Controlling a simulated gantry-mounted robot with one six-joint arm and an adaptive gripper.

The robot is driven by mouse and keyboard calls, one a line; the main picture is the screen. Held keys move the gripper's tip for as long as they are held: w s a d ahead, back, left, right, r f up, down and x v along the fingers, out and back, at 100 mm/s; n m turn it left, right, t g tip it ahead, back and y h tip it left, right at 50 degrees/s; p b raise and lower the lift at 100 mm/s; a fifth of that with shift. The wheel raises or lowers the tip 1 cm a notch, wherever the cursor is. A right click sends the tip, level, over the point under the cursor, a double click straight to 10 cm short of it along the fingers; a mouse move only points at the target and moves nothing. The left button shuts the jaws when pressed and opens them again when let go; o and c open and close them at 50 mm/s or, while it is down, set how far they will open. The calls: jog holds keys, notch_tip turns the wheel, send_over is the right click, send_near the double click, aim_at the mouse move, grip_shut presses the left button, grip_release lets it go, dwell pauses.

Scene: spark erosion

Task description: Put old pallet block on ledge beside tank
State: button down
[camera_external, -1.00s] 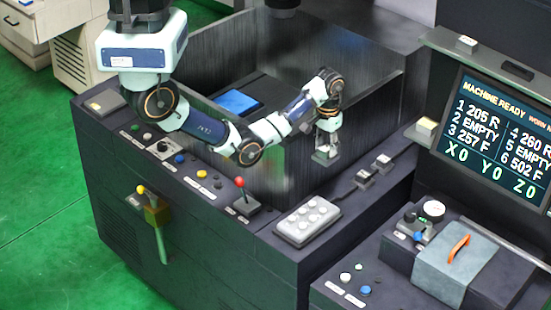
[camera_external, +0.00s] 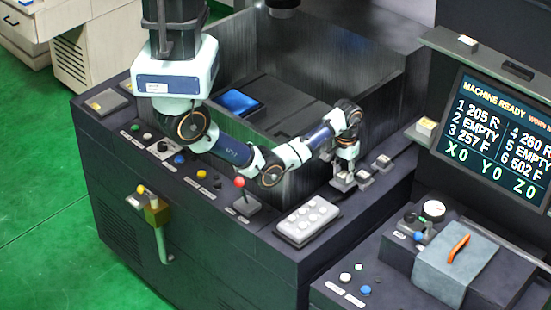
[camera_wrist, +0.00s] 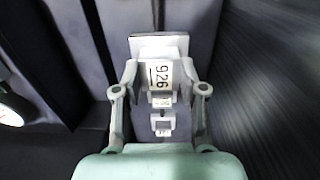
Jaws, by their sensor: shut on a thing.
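My gripper (camera_external: 344,178) is at the right end of the arm, over the dark ledge (camera_external: 370,205) along the right side of the tank (camera_external: 300,92). It is shut on a small pale metal block, which I take for the old pallet block (camera_wrist: 160,76). In the external view the block is low, close to the ledge, mostly hidden by the gripper. I cannot tell whether it touches the ledge.
Two small metal blocks (camera_external: 382,162) (camera_external: 363,178) stand on the ledge just right of my gripper. A grey button pad (camera_external: 308,220) and a red-knobbed lever (camera_external: 240,184) are nearer the front. A blue pad (camera_external: 238,103) lies in the tank.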

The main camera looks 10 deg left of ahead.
aim_at(344, 174)
jog(key=shift+d+f+b, duration=0.1)
jog(key=shift+f+b, duration=0.25)
jog(key=shift+f, duration=2.8)
jog(key=shift+f, duration=0.15)
jog(key=c, duration=0.7)
grip_release()
jog(key=shift+o, duration=0.2)
notch_tip(344, 174, up, 12)
jog(key=shift+r+p, duration=0.15)
jog(key=shift+p, duration=1.1)
